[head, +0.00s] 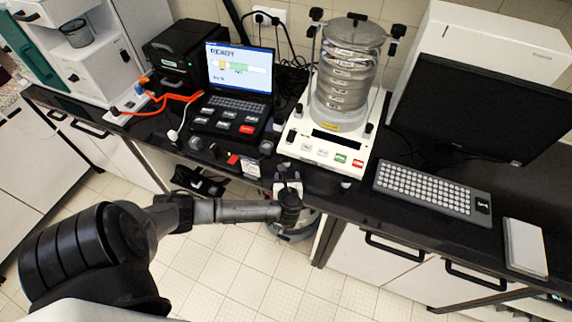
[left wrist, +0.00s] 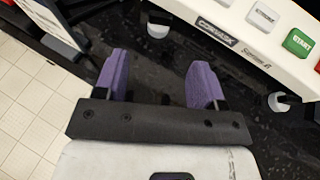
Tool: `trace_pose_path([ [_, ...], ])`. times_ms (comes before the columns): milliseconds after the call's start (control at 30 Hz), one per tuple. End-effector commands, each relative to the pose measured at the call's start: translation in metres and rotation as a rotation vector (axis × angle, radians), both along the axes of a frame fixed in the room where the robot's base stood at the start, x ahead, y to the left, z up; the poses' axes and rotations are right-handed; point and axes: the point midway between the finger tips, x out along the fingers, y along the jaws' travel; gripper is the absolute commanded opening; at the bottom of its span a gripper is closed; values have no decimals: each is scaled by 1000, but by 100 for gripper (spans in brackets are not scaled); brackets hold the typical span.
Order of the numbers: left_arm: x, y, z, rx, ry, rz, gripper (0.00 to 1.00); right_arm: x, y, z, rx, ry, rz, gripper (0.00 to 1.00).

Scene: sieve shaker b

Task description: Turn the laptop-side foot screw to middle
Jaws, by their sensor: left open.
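The sieve shaker (head: 338,95) stands on the dark bench with its white base (head: 318,153) towards me. The laptop (head: 236,88) is to its left. In the left wrist view, a pale round foot screw (left wrist: 157,28) shows under the left part of the shaker's front edge. Another foot screw (left wrist: 280,101) shows at the right. My left gripper (head: 288,178) is at the bench's front edge, just in front of the shaker's left front corner. In the left wrist view, its two purple fingers (left wrist: 160,80) are apart with nothing between them. The left foot screw lies beyond the fingertips, not touched.
A keyboard (head: 431,190) and a dark monitor (head: 478,105) stand right of the shaker. Several small items lie on the bench near the laptop's front edge, with orange cables (head: 165,99) behind them. The floor in front of the bench is open.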

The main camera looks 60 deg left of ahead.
Motion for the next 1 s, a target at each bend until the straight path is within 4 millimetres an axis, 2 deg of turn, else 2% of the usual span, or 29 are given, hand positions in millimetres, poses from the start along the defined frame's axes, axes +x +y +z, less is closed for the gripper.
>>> trace_pose_path([
  [200,19,36,-17,0,-2,4,64,0,-2,-5,-5,-1,3,43],
  [500,38,70,-33,-2,-2,3,64,2,-1,-11,-3,-5,2,43],
  [700,43,80,-38,-3,-2,2,64,2,0,-12,1,-5,-1,43],
  [1000,45,83,-39,-4,-2,2,64,2,2,-13,5,-5,-4,43],
])
